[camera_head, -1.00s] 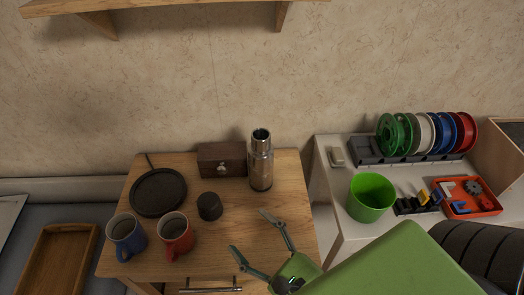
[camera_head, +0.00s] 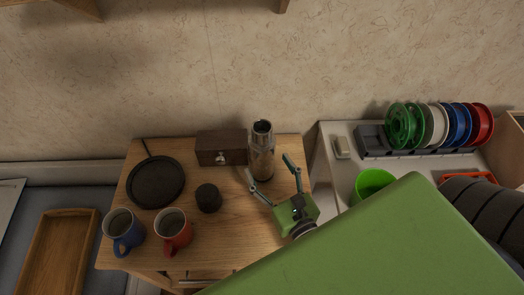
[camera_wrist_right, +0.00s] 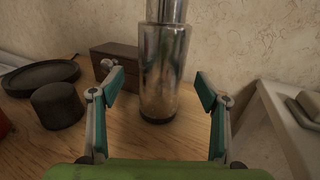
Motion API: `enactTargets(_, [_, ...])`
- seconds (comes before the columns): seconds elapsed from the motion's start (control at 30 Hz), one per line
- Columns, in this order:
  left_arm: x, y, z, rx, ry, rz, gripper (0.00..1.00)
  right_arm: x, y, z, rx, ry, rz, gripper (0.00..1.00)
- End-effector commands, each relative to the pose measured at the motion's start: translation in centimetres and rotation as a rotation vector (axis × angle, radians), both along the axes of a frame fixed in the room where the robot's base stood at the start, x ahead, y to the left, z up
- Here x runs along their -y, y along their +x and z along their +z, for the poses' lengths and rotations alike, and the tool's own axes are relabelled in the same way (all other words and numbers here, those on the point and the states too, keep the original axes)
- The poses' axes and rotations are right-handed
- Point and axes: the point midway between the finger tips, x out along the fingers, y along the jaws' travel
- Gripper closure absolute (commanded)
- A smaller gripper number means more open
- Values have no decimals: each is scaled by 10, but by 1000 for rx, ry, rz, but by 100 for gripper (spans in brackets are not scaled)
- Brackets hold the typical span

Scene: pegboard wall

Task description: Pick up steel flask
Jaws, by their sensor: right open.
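The steel flask (camera_head: 261,160) stands upright on the wooden table, at its back right part. Its shiny body also shows in the right wrist view (camera_wrist_right: 162,72), where its top is cut off. My right gripper (camera_head: 270,168) is open just in front of the flask. In the right wrist view my right gripper's fingers (camera_wrist_right: 158,88) stand apart on the left and right of the flask's outline, with gaps on both sides. Nothing is held in it. My left gripper is not in view.
A dark wooden box (camera_head: 221,147) stands left of the flask. A black cup-like lid (camera_head: 208,198), a black round plate (camera_head: 155,183), a blue mug (camera_head: 123,232) and a red mug (camera_head: 173,232) are on the table. A white shelf unit (camera_head: 333,128) with spools and a green bucket (camera_head: 374,183) is right.

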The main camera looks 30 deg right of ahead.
Motion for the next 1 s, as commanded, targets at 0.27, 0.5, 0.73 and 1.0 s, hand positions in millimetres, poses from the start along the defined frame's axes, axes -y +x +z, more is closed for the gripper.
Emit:
enactTargets(0.27, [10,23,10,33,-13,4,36,5,34,2,3,1,-2,31])
enactTargets(0.5, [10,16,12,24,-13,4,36,6,52,0,1,-1,0,31])
enactTargets(0.73, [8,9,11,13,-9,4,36,6,52,-1,0,-1,0,42])
enactTargets(1.0, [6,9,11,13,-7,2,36,6,53,3,7,-2,-2,100])
